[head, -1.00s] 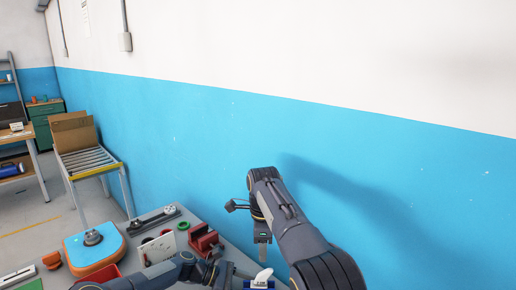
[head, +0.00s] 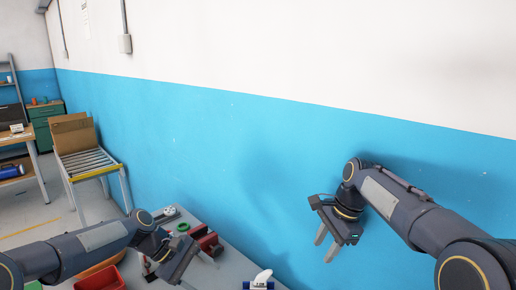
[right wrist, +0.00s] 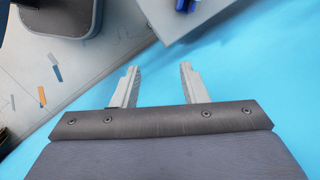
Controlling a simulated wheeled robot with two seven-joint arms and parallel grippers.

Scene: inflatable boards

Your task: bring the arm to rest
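My right gripper (head: 326,246) hangs in the right half of the head view, in front of the blue wall and right of the table. Its two fingers stand apart with nothing between them; the right wrist view also shows the fingers (right wrist: 158,88) open and empty. My left gripper (head: 202,270) is over the table at lower left of the head view. A gap shows between its finger and the other parts, but its second finger is not clear. No object shows in its grasp.
A roller stand (head: 88,162) with a cardboard box (head: 73,133) stands at left. The blue wall (head: 270,160) is close behind the table.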

